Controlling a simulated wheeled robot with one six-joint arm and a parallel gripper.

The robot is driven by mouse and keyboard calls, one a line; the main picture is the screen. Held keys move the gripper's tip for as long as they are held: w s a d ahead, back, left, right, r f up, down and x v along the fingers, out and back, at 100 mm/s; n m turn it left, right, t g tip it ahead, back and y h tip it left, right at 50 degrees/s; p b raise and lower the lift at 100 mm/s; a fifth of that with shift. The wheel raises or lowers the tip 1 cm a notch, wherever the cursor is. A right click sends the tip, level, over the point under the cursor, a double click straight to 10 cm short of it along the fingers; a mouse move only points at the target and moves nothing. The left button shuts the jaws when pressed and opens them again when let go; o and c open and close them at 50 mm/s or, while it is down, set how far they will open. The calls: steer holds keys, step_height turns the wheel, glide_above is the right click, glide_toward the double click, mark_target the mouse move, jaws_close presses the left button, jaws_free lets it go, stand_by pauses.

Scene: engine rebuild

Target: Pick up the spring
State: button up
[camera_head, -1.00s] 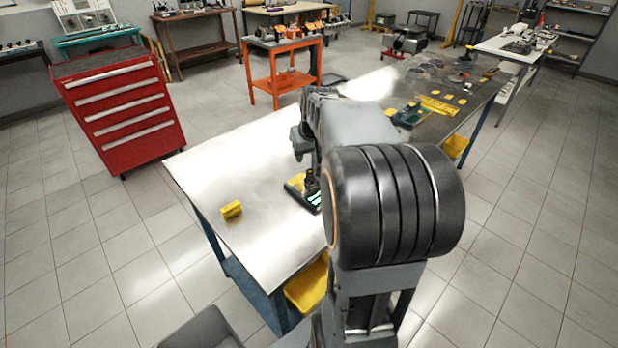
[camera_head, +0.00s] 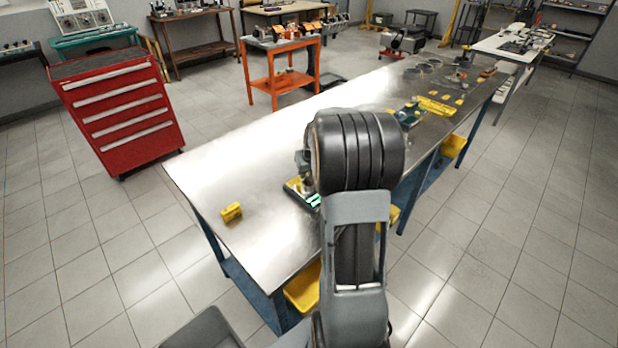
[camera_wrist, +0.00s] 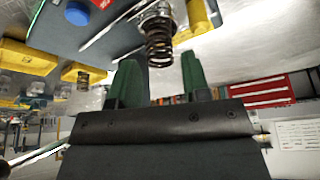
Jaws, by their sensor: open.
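A dark coil spring (camera_wrist: 158,47) with a metal piece at its base shows at the top centre of the wrist view, where the table is at the top. My gripper (camera_wrist: 159,62) is open, with its two green fingers apart. The spring's free end shows between the fingertips in the picture; I cannot tell how deep it lies between them, and no grip on it shows. A second dark spring (camera_wrist: 83,80) shows further left, by a yellow block. In the head view my arm hides most of the gripper and the spring is not clearly visible.
A dark mat (camera_wrist: 125,38) with a blue round part (camera_wrist: 76,17) lies near the spring. Yellow blocks (camera_wrist: 25,57) stand around it. On the metal table (camera_head: 240,165) a yellow block (camera_head: 231,212) sits at the left; the table's left part is otherwise bare.

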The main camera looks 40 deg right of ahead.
steer(key=shift+x, duration=1.35)
steer(key=c, duration=0.7)
steer(key=shift+c, duration=0.2)
